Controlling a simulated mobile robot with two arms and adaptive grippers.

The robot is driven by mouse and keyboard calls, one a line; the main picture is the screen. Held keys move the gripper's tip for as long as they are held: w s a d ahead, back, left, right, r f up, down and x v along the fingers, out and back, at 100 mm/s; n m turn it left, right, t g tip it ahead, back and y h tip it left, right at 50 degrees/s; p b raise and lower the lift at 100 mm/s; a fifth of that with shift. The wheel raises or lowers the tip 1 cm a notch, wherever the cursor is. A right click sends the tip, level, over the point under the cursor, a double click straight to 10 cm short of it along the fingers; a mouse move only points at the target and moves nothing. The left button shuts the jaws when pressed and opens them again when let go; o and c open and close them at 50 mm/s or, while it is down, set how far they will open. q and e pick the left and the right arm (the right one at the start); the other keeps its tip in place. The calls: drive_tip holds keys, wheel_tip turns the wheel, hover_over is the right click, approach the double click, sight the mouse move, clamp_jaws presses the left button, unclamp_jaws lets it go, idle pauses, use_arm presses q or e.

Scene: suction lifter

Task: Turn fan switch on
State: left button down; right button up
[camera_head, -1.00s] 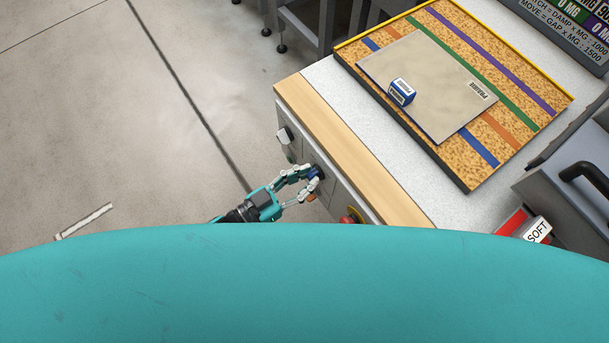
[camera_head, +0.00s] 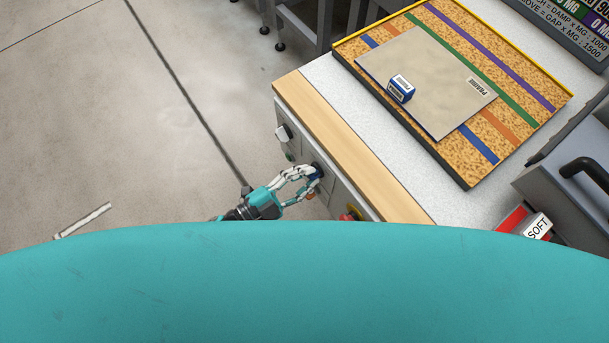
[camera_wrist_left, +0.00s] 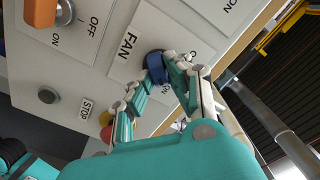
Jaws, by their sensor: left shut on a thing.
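The fan switch is a blue knob (camera_wrist_left: 158,68) on a dark round base beside the FAN label (camera_wrist_left: 127,47) in the left wrist view. My left gripper (camera_wrist_left: 166,75) is shut on this knob, its fingers on either side of it. In the head view the left gripper (camera_head: 314,179) reaches the front panel (camera_head: 343,195) of the bench, and the knob is mostly hidden by the fingers. The label at the knob's other side is partly covered by a finger. My right gripper is not in view.
A red button (camera_head: 348,217) sits further along. A cork board (camera_head: 480,60) with a grey sheet and blue box lies on the bench.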

use_arm(q)
drive_tip(key=shift+m, duration=0.4)
drive_tip(key=c, duration=1.3)
unclamp_jaws()
drive_tip(key=v, duration=1.2)
drive_tip(key=shift+a+f, duration=0.1)
